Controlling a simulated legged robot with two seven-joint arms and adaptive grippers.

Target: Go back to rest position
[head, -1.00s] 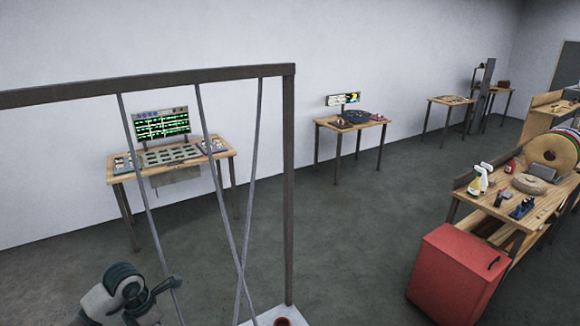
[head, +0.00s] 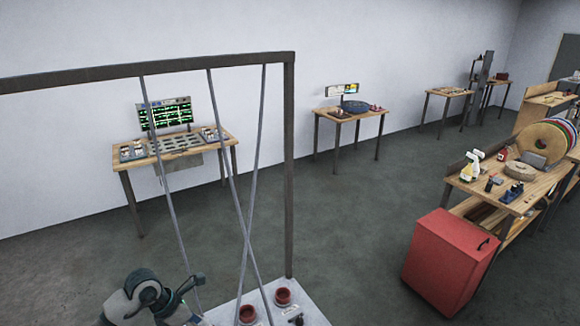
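My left arm comes in at the bottom left, and my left gripper (head: 188,297) is at its end, small and dark beside a slanted grey rod. I cannot tell whether its fingers are open or shut, and I see nothing clearly held in it. My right gripper is outside the view.
A dark metal frame (head: 289,180) with slanted rods (head: 242,215) stands close in front. A white surface (head: 305,312) with red cups (head: 283,297) is at the bottom. A red cabinet (head: 445,262) and workbench (head: 500,190) stand right; tables (head: 352,112) line the wall, with open floor between.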

